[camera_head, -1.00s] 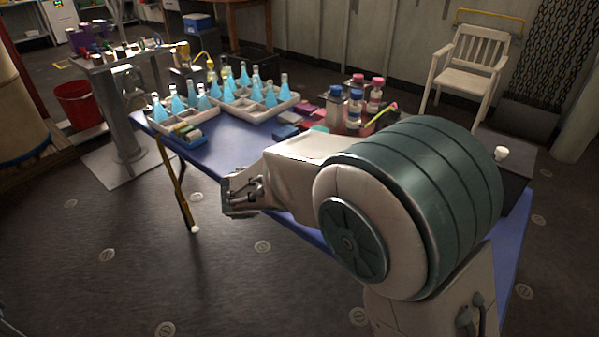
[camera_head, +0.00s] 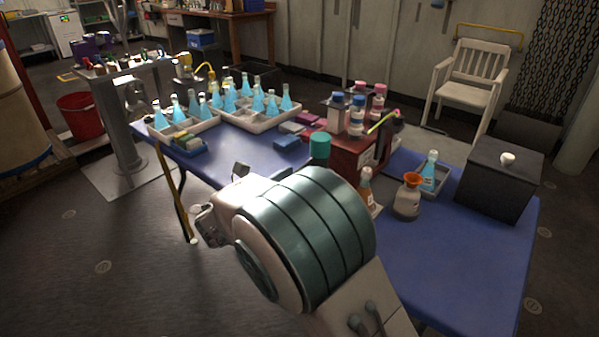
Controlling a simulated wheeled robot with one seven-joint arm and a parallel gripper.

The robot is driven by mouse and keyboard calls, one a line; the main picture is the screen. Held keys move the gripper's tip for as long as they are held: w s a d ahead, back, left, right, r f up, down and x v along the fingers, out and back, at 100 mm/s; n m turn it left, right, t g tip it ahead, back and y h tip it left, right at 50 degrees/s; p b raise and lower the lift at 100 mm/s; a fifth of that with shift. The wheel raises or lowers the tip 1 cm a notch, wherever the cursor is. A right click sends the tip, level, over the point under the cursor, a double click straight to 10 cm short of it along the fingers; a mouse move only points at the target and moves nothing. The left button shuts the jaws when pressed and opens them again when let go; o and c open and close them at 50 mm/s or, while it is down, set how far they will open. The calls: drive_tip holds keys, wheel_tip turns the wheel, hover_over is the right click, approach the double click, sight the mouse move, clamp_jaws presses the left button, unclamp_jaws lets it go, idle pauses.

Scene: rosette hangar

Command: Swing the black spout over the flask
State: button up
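A flask (camera_head: 430,172) with light blue liquid stands upright in a small grey tray (camera_head: 441,184) on the right part of the blue table. I cannot make out the black spout for certain. A dark shape (camera_head: 397,124) shows at the right end of the red box, behind the green-yellow straw, too small to identify. My gripper (camera_head: 204,226) is at the left end of my arm, beyond the table's front left edge and far from the flask. It is small and partly hidden by my wrist, so its opening does not show.
A red box (camera_head: 352,158) carries capped bottles. An amber bottle (camera_head: 366,187) and a grey bottle with an orange funnel (camera_head: 408,196) stand before the flask. A black box (camera_head: 500,180) with a white knob is at right. White trays (camera_head: 262,124) hold several blue flasks. The front right table is clear.

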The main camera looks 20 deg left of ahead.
drive_tip(key=shift+x, duration=1.75)
clamp_jaws()
